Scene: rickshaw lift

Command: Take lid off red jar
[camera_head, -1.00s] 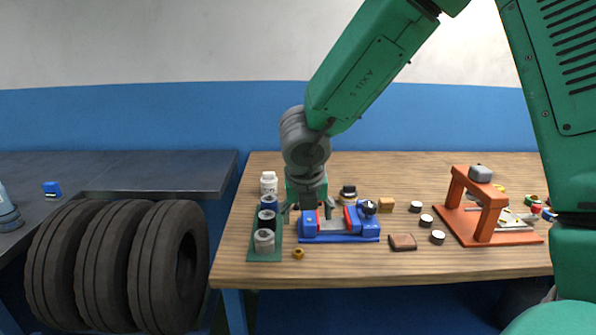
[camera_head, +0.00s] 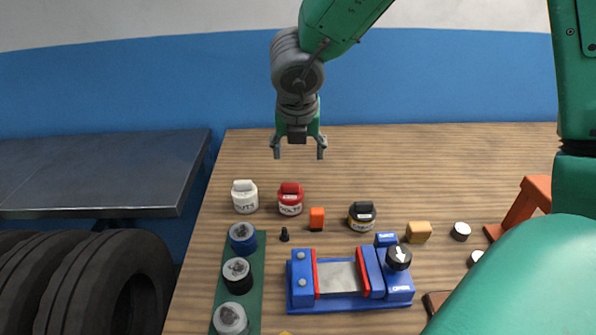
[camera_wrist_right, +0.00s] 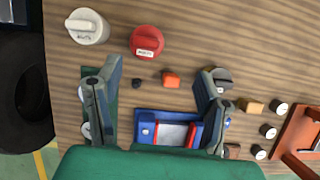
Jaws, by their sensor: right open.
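The red jar (camera_head: 290,199) stands upright on the wooden table, with its red lid (camera_head: 291,188) on top. It also shows from above in the right wrist view (camera_wrist_right: 146,41). My right gripper (camera_head: 299,152) is open and empty, raised above the table behind the jar in the head view. In the right wrist view its two fingers (camera_wrist_right: 155,90) are spread wide, with the jar beyond them near the top. My left gripper is not in view.
A white jar (camera_head: 245,196) stands just left of the red jar. An orange block (camera_head: 317,219), a small black piece (camera_head: 284,234) and a black-lidded jar (camera_head: 362,215) are close by. A blue vise (camera_head: 345,279) and a green tray (camera_head: 255,290) with several cups stand in front.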

